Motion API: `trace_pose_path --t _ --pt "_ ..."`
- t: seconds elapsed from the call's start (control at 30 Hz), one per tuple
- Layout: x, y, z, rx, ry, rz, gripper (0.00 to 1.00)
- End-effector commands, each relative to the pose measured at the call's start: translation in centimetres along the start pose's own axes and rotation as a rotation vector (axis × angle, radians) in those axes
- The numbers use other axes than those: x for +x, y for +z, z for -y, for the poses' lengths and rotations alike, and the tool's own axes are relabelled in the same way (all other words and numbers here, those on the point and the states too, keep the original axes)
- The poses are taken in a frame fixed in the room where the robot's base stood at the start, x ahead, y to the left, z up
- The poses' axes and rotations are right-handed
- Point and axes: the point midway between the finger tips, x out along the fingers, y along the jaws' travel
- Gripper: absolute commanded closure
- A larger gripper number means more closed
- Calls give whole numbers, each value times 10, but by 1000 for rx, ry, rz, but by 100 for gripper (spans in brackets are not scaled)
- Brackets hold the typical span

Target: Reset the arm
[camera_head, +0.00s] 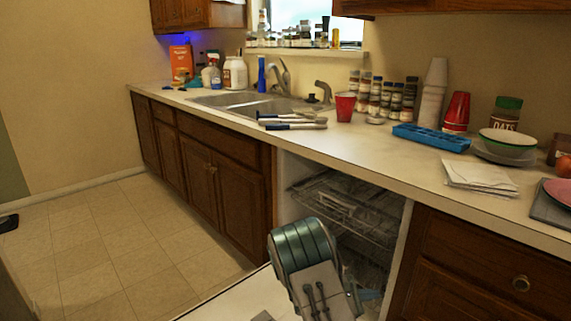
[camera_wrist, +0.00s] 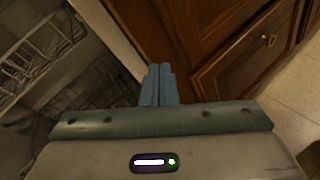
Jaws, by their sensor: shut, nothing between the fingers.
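My gripper (camera_wrist: 158,72) shows in the wrist view with its two blue-grey fingers together and nothing between them. It points toward the edge between the open dishwasher and a wooden cabinet. In the head view, part of my arm (camera_head: 305,255) is in front of the dishwasher, above its lowered door; the fingertips are hidden there.
The open dishwasher's rack (camera_head: 350,205) and lowered door (camera_head: 240,300) are close to my arm. The wooden cabinet (camera_wrist: 240,60) is beside the fingers. The counter (camera_head: 400,160) holds a red cup (camera_head: 345,106), blue tray (camera_head: 431,137) and bowl (camera_head: 508,143).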

Motion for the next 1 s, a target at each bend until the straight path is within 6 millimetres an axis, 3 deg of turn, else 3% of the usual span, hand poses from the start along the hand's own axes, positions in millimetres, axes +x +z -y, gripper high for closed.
trace_pose_path --t 0.03,0.3,0.7,1.0 --pt "-6 34 -2 57 -56 -22 100" --pt "-38 144 20 333 -340 -148 100" --pt "-112 282 53 735 -701 -366 100" --pt "-179 370 73 1028 -921 -548 100"
